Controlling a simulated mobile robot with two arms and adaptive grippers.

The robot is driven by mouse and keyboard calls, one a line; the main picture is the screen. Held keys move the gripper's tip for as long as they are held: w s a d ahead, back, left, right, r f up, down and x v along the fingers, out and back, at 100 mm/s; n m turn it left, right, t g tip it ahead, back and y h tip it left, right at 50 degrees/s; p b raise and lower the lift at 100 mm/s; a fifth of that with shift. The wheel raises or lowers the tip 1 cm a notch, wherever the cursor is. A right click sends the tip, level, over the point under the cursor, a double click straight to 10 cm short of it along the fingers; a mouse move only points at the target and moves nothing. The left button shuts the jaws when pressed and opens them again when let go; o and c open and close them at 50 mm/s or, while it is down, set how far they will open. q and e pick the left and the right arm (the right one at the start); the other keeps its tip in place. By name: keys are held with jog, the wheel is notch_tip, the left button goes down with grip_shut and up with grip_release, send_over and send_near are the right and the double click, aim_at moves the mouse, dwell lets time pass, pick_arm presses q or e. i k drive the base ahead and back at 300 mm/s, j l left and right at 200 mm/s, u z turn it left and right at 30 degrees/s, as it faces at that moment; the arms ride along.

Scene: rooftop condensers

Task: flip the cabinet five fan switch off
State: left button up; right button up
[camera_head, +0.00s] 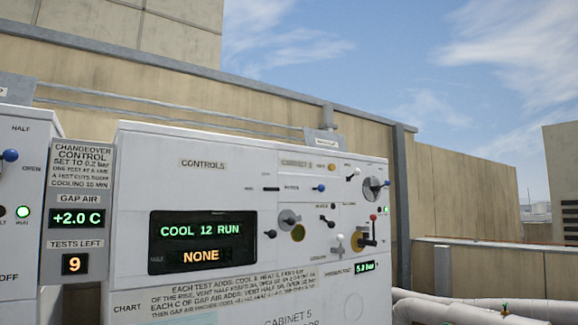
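The cabinet five panel (180,185) is a white upright face, labelled CABINET 5 near its top and bottom. The display (202,243) reads COOL 12 RUN and NONE. Neither of my grippers is in view.
A left-hand panel (78,185) shows +2.0 C and TESTS LEFT 9. Another cabinet with a blue knob (10,156) is cut off at the left edge. White pipes (470,310) run low at the right. A tan wall stands behind.

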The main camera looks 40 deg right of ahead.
aim_at(356, 172)
jog(key=z, duration=1.55)
jog(key=i+l, duration=0.25)
jog(key=i+l+u, duration=0.1)
jog(key=i+l, duration=0.15)
jog(key=l, duration=0.25)
jog(key=i+l, duration=0.2)
jog(key=l, duration=0.15)
jog(key=i+l, duration=0.25)
jog(key=l, duration=0.15)
jog(key=i+l+u, duration=0.1)
jog(key=l, duration=0.3)
jog(key=i+l, duration=0.35)
jog(key=u, duration=0.05)
